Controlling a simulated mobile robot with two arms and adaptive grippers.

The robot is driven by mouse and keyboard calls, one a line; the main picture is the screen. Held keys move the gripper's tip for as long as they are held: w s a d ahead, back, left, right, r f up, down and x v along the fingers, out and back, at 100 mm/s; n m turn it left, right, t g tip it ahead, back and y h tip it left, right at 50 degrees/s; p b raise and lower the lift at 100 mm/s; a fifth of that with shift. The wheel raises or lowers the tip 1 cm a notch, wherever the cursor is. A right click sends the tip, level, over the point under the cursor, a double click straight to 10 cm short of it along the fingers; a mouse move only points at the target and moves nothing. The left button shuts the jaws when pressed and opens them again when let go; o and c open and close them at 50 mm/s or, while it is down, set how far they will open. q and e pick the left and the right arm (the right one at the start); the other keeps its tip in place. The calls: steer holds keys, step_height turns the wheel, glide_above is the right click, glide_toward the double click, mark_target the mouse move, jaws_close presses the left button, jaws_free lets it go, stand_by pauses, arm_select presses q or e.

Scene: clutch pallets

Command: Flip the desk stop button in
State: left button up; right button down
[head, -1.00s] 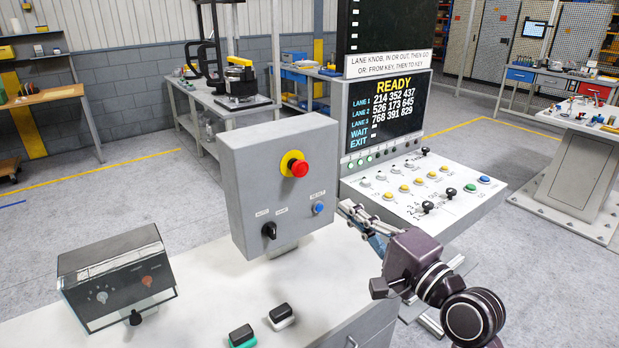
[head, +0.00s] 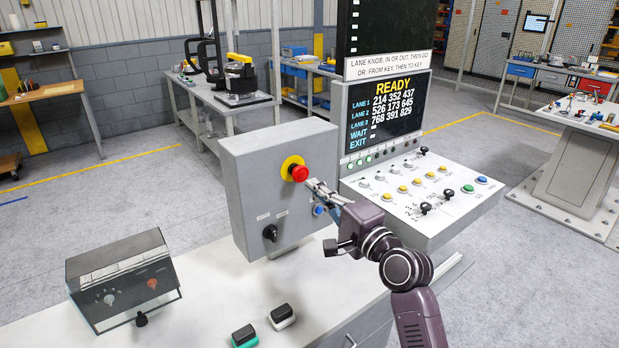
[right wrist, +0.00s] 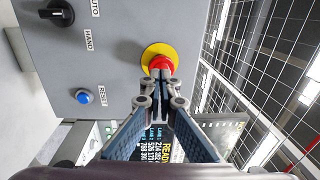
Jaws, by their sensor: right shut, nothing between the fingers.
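The stop button is a red mushroom head (head: 299,173) on a yellow collar, set on the front of a grey control box (head: 248,195) on the desk. It also shows in the right wrist view (right wrist: 160,63), straight beyond the fingertips. My right gripper (head: 313,184) is shut and empty, with its tips at the lower right of the red head in the head view. In the right wrist view the closed fingertips (right wrist: 160,76) overlap the button's lower edge; I cannot tell whether they touch it. My left gripper is in neither view.
A black selector switch (head: 270,232) and a blue reset button (head: 319,210) sit below on the same box. A sloped console (head: 425,200) with knobs and buttons stands at the right. A small dark box (head: 124,280) and two switches (head: 283,316) are on the desk.

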mark_target(298, 172)
steer(key=shift+p+x, duration=0.3)
steer(key=shift+x, duration=1.05)
